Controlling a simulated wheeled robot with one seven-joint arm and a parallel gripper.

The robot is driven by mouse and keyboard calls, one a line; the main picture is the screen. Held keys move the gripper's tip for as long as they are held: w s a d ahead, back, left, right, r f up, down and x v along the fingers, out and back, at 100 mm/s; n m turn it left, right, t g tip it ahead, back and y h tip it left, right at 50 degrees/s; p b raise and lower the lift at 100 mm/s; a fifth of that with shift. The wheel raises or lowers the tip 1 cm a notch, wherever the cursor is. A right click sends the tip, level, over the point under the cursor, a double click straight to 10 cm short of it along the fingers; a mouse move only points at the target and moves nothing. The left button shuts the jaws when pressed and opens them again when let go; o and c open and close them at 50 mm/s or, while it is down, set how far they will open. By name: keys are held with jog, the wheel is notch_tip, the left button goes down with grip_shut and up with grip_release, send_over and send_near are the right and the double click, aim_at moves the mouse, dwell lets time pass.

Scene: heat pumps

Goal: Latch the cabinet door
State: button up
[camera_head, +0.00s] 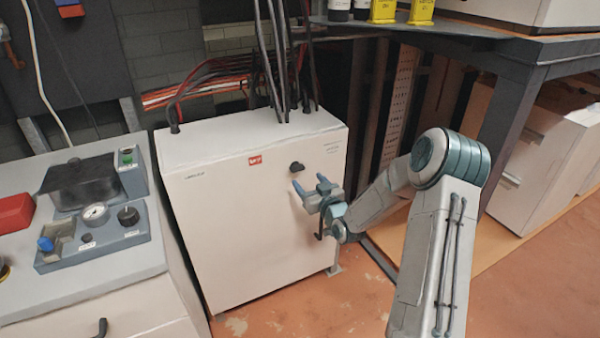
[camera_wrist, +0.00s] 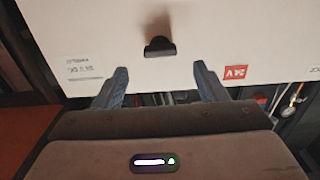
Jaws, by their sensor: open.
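The white cabinet (camera_head: 255,225) stands in the middle of the head view, and its front door (camera_head: 240,200) looks closed or nearly so; I cannot tell whether it sits flush. A black latch knob (camera_head: 296,167) is near the door's top edge, right of a red logo. My gripper (camera_head: 311,184) is open and empty in front of the door, just below and right of the knob. In the wrist view the knob (camera_wrist: 160,47) appears beyond and between my two open fingers (camera_wrist: 160,82), apart from them. The red logo (camera_wrist: 236,71) is right of it there.
Black cables (camera_head: 280,70) rise from the cabinet top. A grey control console (camera_head: 95,225) with a gauge stands close on the left. A dark metal bench (camera_head: 515,115) is at the right. Orange floor (camera_head: 340,310) is free in front. The wrist view shows pipes and a gauge (camera_wrist: 293,95) past the door edge.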

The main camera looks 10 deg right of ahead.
aim_at(299, 170)
jog(key=x, duration=0.6)
jog(key=shift+w+a, duration=0.1)
jog(key=shift+w, duration=0.2)
jog(key=c, duration=1)
